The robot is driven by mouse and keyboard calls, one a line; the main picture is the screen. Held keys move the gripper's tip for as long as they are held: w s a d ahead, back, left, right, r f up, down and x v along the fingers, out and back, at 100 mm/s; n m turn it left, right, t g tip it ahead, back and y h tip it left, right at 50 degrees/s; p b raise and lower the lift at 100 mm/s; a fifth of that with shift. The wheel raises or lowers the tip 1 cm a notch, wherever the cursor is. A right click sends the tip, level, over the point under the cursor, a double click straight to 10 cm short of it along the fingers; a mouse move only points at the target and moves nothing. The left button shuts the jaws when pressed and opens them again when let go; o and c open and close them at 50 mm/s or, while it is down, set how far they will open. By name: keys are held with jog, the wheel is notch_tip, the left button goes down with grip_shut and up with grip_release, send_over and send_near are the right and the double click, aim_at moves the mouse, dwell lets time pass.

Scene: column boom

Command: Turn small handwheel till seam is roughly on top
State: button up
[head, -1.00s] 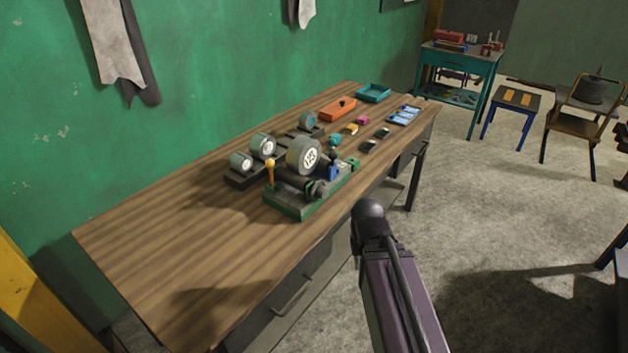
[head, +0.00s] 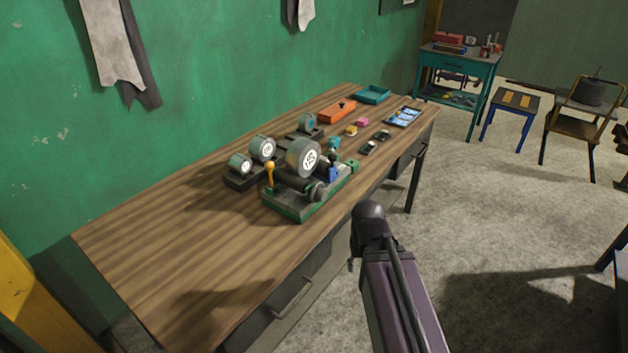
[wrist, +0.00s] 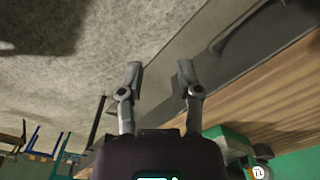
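On the wooden bench stands a small machine with a green-edged base (head: 300,212). It carries a large grey drum (head: 297,150) with a white marked face. A small dark round part (head: 317,191) at the front end of a dark cylinder may be the small handwheel; I cannot make out a seam on it. My gripper (wrist: 159,80) shows in the wrist view with its two fingers apart and nothing between them. It is away from the machine, whose green part (wrist: 230,143) shows at the lower right there.
The bench (head: 170,265) runs along the green wall. The bench's near left is clear.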

jog(key=o, duration=0.3)
jog(key=shift+w+a+f+y, duration=0.1)
jog(key=shift+w+y, duration=0.2)
jog(key=shift+w, duration=0.05)
jog(key=shift+o, duration=0.5)
jog(key=w+a+r+n+t+y+b, duration=0.1)
jog(key=w+n+y, duration=0.3)
jog(key=w, duration=0.5)
jog(key=shift+r+t+y+b, duration=0.15)
jog(key=shift+t+y+b, duration=0.4)
jog(key=shift+t+y, duration=0.3)
jog(key=n+t+y+b, duration=0.2)
jog(key=n+t+y, duration=0.2)
jog(key=t+y, duration=0.1)
send_near(325, 195)
jog(key=s+d, duration=0.2)
jog(key=shift+w+r+h, duration=0.2)
jog(key=shift+r+h, duration=0.05)
jog(key=shift+r, duration=0.2)
jog(key=b+x, duration=0.5)
jog(key=x, duration=0.9)
jog(key=shift+r, duration=0.15)
jog(key=shift+r, duration=0.1)
jog(key=c, duration=1.1)
